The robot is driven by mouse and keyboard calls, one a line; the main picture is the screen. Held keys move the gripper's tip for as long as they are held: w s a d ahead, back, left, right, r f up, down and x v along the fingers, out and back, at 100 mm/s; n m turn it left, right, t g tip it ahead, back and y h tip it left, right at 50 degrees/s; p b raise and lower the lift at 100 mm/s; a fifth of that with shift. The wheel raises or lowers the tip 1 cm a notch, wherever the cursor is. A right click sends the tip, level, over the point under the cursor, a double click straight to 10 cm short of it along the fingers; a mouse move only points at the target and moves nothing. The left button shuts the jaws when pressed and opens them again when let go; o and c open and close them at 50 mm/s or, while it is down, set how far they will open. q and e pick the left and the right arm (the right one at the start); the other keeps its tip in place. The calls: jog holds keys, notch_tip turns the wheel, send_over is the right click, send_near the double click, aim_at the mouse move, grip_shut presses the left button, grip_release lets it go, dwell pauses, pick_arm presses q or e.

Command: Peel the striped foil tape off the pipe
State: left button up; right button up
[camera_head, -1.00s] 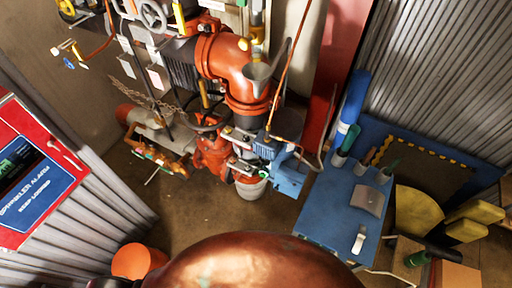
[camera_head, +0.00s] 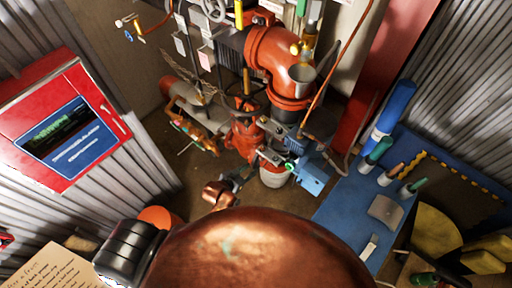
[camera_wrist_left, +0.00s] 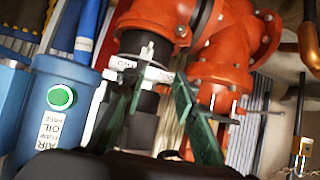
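I cannot make out the striped foil tape for sure in either view. Red-orange pipework (camera_head: 275,60) with flanges stands at the centre back of the head view. My left gripper (camera_head: 243,177) is low in front of it, small and partly hidden by my own copper-coloured arm. In the left wrist view my left gripper (camera_wrist_left: 158,84) has its two dark green fingers spread apart. A black pipe section (camera_wrist_left: 146,115) with a white band (camera_wrist_left: 150,72) is seen past and between them; I cannot tell whether they touch it. My right gripper is not in view.
A blue unit with a green button (camera_wrist_left: 60,97) is left of the fingers. A white bucket (camera_head: 274,177) stands below the pipework. Bare floor lies between.

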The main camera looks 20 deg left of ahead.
pick_arm(q)
jog(key=m+t+h, duration=0.1)
jog(key=t, duration=0.1)
send_near(273, 137)
jog(key=f+p+x, duration=0.1)
jog(key=x, duration=0.6)
jog(key=shift+a+f, duration=0.3)
jog(key=shift+s, duration=0.15)
jog(key=shift+c, duration=0.4)
grip_shut()
jog(key=shift+s+a+p, duration=0.15)
jog(key=shift+s+p, duration=0.05)
jog(key=shift+p, duration=0.1)
